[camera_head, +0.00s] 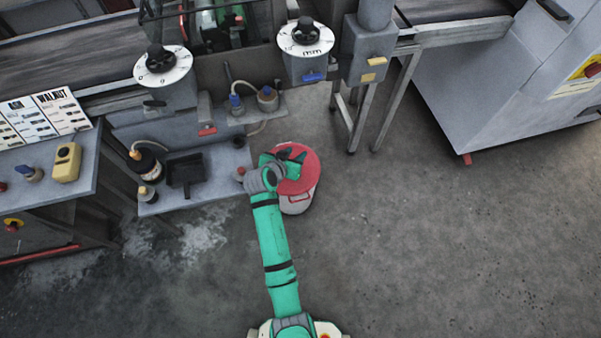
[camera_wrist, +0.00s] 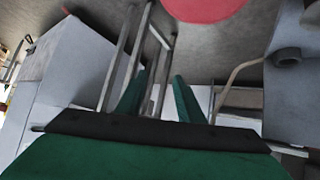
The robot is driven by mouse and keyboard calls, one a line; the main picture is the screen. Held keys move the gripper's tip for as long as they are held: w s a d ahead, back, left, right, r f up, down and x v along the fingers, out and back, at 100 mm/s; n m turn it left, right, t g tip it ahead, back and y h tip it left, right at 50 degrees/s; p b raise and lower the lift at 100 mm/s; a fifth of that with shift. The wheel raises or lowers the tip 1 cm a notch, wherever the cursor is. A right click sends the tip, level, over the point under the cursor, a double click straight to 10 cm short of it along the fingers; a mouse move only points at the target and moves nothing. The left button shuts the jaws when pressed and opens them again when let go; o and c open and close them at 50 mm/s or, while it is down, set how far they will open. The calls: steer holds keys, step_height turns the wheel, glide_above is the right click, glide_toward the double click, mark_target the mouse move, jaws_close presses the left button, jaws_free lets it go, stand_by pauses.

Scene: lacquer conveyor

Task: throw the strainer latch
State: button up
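I cannot pick out the strainer latch with certainty. A small red-tipped grey part (camera_head: 207,128) hangs under the machine's front, left of two small fittings with blue parts (camera_head: 236,104) (camera_head: 267,97) on a grey bracket. My gripper (camera_head: 292,154) is above the red lid (camera_head: 309,178) of a pale bucket, right of and nearer than that bracket. In the wrist view my gripper (camera_wrist: 160,82) has its two green fingers apart with nothing between them. The red lid also shows at the top of the wrist view (camera_wrist: 205,8).
Two dials (camera_head: 163,66) (camera_head: 305,37) stand on the machine's front. Metal stand legs (camera_head: 360,115) are to the right. A hose (camera_wrist: 240,72) shows in the wrist view. The floor at lower right is clear.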

steer(key=s+d+f+n+y, duration=0.1)
steer(key=s+d+f, duration=0.1)
steer(key=s, duration=0.4)
steer(key=shift+d+f+n+t, duration=0.2)
steer(key=shift+f+n+t, duration=0.15)
steer(key=shift+f, duration=0.3)
